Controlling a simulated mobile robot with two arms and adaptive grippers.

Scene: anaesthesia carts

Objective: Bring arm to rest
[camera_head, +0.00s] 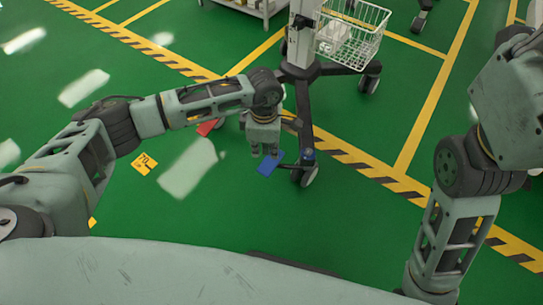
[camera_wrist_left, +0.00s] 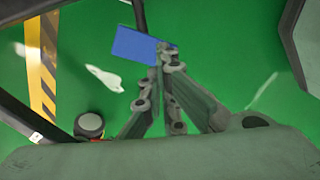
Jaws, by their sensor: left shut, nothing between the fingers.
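My left arm comes in from the left in the head view and reaches out over the green floor. Its gripper (camera_head: 264,154) points down near the cart's base. In the left wrist view the left gripper (camera_wrist_left: 167,48) has its fingertips together, with nothing between them. A blue rectangle (camera_head: 270,163) shows just beyond the fingers; it also shows in the left wrist view (camera_wrist_left: 135,45). My right arm is at the right side of the head view, folded, and its gripper is not in view.
A wheeled cart (camera_head: 303,75) with a white wire basket (camera_head: 350,35) stands just beyond the left gripper, its dark legs on casters. Yellow and striped lines mark the green floor. A yellow marker (camera_head: 144,162) lies at left. Floor between my arms is mostly clear.

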